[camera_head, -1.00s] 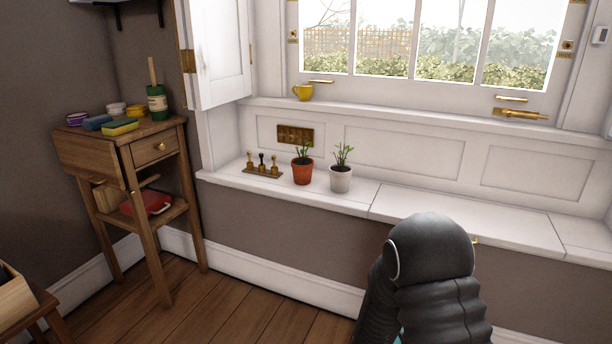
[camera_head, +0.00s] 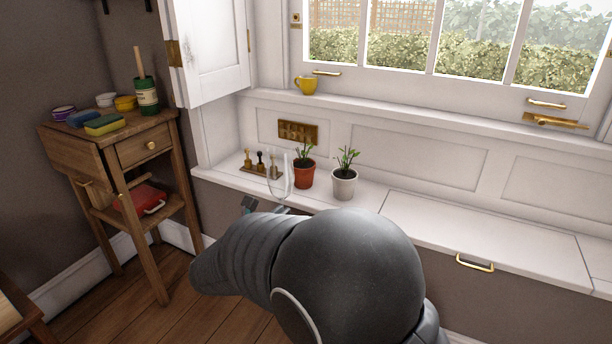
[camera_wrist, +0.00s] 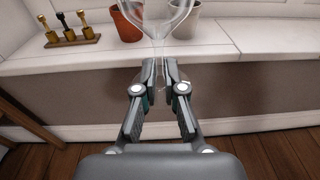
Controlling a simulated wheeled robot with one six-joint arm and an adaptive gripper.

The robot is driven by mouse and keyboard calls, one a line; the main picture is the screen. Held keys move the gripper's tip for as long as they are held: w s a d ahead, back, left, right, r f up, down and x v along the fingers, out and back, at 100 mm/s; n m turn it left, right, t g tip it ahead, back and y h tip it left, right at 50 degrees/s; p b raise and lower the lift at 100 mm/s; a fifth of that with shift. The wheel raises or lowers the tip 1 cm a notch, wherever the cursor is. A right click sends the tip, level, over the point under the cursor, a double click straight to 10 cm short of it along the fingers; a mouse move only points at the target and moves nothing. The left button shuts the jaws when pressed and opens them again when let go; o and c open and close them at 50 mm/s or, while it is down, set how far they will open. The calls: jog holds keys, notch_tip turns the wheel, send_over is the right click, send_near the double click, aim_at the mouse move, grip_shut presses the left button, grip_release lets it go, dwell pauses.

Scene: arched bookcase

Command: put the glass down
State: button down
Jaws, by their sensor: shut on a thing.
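A clear stemmed glass (camera_head: 279,176) is held upright in front of the window seat's edge. In the wrist view the lower part of its bowl (camera_wrist: 158,22) shows above my gripper (camera_wrist: 166,72), whose two fingers are shut on the stem. In the head view my gripper (camera_head: 265,208) is mostly hidden behind my arm. The glass's foot is largely hidden by the fingers. The white window seat (camera_head: 235,181) lies just beyond the glass. I cannot tell how large the gap between them is.
On the seat stand a red pot (camera_head: 303,175), a white pot (camera_head: 344,184) and a rack of brass-handled stamps (camera_head: 262,170). The seat right of the white pot is bare. A wooden side table (camera_head: 130,150) stands left.

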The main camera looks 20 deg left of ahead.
jog(key=shift+s+a+r+y, duration=0.3)
jog(key=shift+a+r, duration=0.25)
jog(key=shift+a, duration=0.15)
jog(key=shift+w+a+r, duration=0.15)
jog(key=shift+a, duration=0.05)
jog(key=p, duration=0.2)
send_over(309, 199)
jog(key=s, duration=0.1)
jog(key=shift+s, duration=0.15)
jog(key=f, duration=0.2)
jog(key=shift+w+a+f, duration=0.1)
jog(key=shift+w+f, duration=0.25)
jog(key=shift+f, duration=0.05)
jog(key=shift+w+f, duration=0.1)
jog(key=shift+f, duration=1.85)
jog(key=shift+w+f, duration=0.15)
jog(key=shift+w, duration=0.15)
jog(key=shift+f, duration=0.2)
jog(key=c, duration=1.3)
grip_release()
jog(key=shift+r, duration=0.1)
